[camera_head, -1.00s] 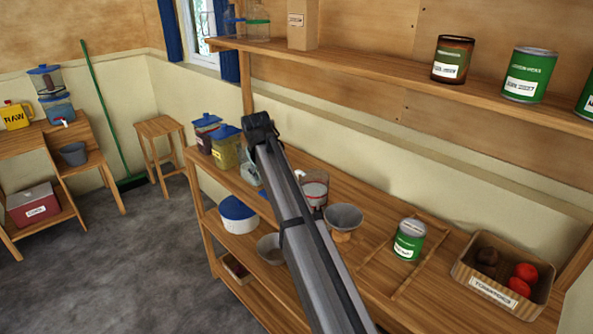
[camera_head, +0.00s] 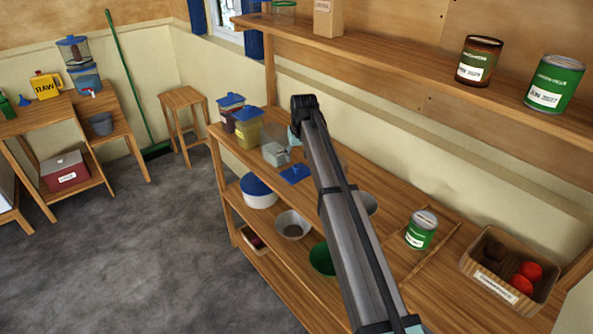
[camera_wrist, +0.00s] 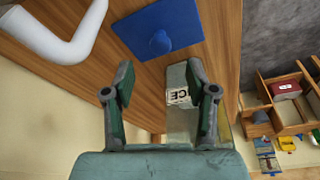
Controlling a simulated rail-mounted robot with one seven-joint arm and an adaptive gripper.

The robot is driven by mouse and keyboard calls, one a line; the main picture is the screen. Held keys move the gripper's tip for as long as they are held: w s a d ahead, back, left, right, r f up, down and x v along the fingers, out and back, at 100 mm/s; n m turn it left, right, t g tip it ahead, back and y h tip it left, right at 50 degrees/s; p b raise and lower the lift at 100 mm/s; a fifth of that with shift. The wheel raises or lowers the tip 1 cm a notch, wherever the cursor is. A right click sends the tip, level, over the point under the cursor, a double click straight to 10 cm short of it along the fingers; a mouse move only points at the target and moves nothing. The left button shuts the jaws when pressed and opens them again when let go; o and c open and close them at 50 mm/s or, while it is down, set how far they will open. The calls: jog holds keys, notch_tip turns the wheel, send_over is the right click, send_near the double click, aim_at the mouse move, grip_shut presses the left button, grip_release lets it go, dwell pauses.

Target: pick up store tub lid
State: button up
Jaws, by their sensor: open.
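The blue square lid (camera_head: 296,173) lies flat on the bench top, left of my arm in the head view. In the wrist view the lid (camera_wrist: 180,20) shows with a round knob, beyond my fingertips. A pale tub (camera_head: 275,153) stands uncovered-looking beside it; its label, partly readable as "ICE", shows between and below my fingers in the wrist view (camera_wrist: 180,97). My gripper (camera_wrist: 160,74) is open with nothing between its fingers, above the bench and apart from the lid. In the head view my gripper (camera_head: 294,133) is mostly hidden behind my wrist.
Two blue-lidded containers (camera_head: 247,130) stand at the bench's left end. A green can (camera_head: 421,230) and a produce crate (camera_head: 467,265) stand right. A shelf (camera_head: 400,75) with cans runs above. A white curved object (camera_wrist: 60,45), unidentified, is near the lid. Bowls sit on the lower shelf.

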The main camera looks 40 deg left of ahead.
aim_at(297, 166)
jog(key=shift+p+x, duration=1.3)
jog(key=shift+x, duration=1.9)
jog(key=shift+s+d, duration=0.1)
grip_shut()
